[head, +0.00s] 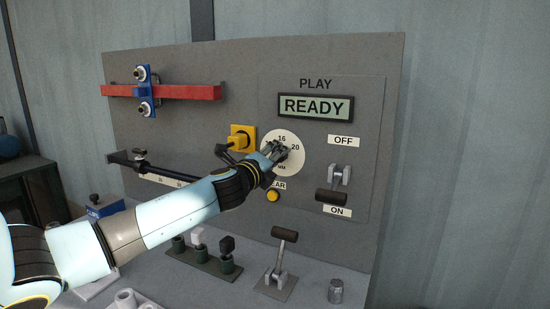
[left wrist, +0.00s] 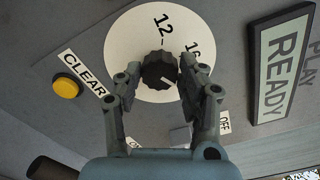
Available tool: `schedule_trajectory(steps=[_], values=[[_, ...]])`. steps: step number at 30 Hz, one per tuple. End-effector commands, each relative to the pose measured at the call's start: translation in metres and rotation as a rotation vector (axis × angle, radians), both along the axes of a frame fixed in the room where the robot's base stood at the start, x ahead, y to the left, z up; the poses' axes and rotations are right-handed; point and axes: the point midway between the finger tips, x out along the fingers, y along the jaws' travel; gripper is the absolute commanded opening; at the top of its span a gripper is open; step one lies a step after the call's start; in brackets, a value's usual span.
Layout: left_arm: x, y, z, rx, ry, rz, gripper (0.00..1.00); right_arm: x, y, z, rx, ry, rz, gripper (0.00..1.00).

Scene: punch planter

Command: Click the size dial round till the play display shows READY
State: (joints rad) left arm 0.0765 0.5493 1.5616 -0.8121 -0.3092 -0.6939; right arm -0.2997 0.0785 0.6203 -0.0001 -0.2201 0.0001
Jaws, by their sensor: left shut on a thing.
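The play display (head: 316,107) reads READY in dark letters. My right gripper is in neither view.
A yellow CLEAR button (head: 273,196) is below the dial. A lever (head: 332,193) between OFF and ON labels is to the right, its handle down near ON. A yellow plug (head: 241,138) is left of the dial. Another lever (head: 284,238) and a small metal cylinder (head: 336,291) stand on the bench.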

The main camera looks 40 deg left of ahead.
Motion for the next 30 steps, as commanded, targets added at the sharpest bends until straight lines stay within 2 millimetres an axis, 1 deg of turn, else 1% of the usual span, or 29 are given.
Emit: schedule_trajectory(steps=[1, 2, 6, 7, 14, 17, 20, 27, 30], values=[[-0.001, 0.0, -0.002, 0.0, 0.003, 0.0, 0.07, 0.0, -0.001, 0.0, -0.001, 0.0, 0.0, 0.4], [-0.001, 0.0, -0.002, 0.0, 0.003, 0.0, 0.43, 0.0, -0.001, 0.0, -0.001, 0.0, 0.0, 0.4], [0.0, 0.0, -0.001, 0.0, 0.002, 0.0, 0.62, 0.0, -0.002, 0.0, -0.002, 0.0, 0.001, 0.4], [0.0, 0.0, -0.001, -0.001, 0.002, 0.001, 0.63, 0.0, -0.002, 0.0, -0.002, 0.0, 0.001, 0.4], [-0.001, 0.0, -0.001, 0.0, 0.001, 0.0, 0.63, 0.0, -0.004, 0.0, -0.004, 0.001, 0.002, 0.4], [-0.006, -0.001, -0.001, 0.0, 0.002, 0.0, 0.63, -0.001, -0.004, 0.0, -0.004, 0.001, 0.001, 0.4], [-0.02, -0.006, -0.002, 0.002, 0.004, -0.002, 0.63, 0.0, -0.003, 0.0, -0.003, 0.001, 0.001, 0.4], [-0.071, -0.023, -0.002, 0.002, 0.005, -0.002, 0.63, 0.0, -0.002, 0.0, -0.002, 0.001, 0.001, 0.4], [-0.09, -0.029, -0.002, 0.002, 0.005, -0.002, 0.63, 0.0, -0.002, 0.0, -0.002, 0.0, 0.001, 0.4]])
